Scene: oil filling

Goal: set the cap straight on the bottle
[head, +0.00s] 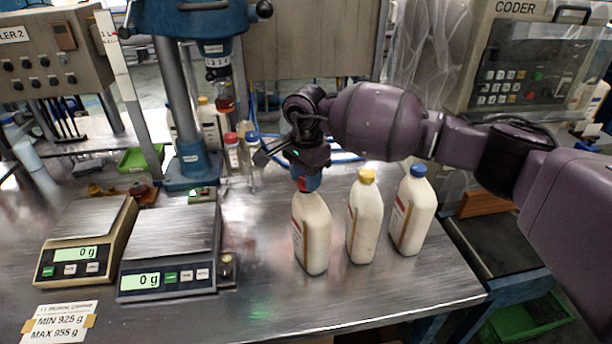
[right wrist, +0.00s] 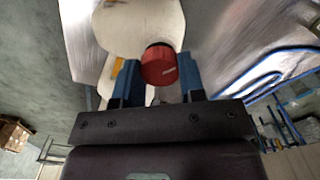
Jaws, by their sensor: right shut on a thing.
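A white bottle (head: 312,236) with a label stands upright on the steel table, leftmost of three in a row. My right gripper (head: 306,180) is over its top, shut on a red cap (head: 303,186) at the bottle's mouth. In the right wrist view the red cap (right wrist: 159,66) sits between the blue fingertips of the gripper (right wrist: 159,80), with the white bottle (right wrist: 135,28) behind it. The gripper hides the neck, so I cannot tell whether the cap is seated or tilted. My left gripper is not in view.
A yellow-capped bottle (head: 365,218) and a blue-capped bottle (head: 412,212) stand close on the right. Two scales (head: 172,278) (head: 70,262) reading 0 g are on the left. A blue press (head: 190,170) and small bottles (head: 233,152) stand behind. The table's front middle is clear.

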